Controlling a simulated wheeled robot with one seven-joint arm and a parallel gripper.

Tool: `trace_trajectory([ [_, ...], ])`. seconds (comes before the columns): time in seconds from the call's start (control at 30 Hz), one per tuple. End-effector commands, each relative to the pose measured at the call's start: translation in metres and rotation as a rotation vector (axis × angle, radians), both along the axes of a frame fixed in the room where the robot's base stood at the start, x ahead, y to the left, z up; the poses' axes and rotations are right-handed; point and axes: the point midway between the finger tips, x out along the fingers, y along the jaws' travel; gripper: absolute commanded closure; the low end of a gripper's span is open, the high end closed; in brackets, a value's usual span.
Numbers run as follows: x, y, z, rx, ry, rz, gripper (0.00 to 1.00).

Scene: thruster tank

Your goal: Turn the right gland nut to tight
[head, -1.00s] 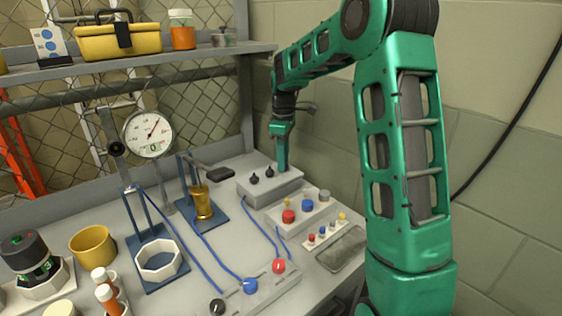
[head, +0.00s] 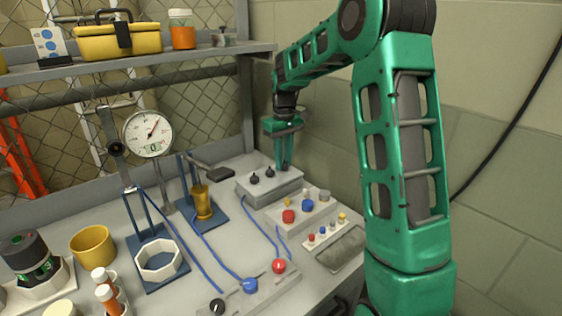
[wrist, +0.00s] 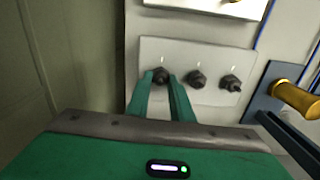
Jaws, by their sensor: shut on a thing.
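The grey gland panel (head: 262,189) stands on the bench against the back-right wall. Its left nut (head: 254,180) and middle nut (head: 269,172) are black and stand free on top. The right gland nut is hidden by my gripper (head: 284,167) in the head view. In the wrist view it is the leftmost black nut (wrist: 160,75), and my gripper (wrist: 163,82) is shut on it, with a green finger on each side. The middle nut (wrist: 196,78) and left nut (wrist: 230,83) also show there. A short white mark is on the panel beyond each nut.
A button box (head: 297,212) stands just in front of the panel. A dial gauge (head: 148,133) stands further left. The block wall is close on the right.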

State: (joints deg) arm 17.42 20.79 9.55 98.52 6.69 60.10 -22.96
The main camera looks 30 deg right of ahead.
Motion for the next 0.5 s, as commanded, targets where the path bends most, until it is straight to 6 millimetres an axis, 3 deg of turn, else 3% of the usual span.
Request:
trace_trajectory([
  [0.5,0.0012,0.0000,0.0011,0.002,-0.004,-0.486,1.00],
])
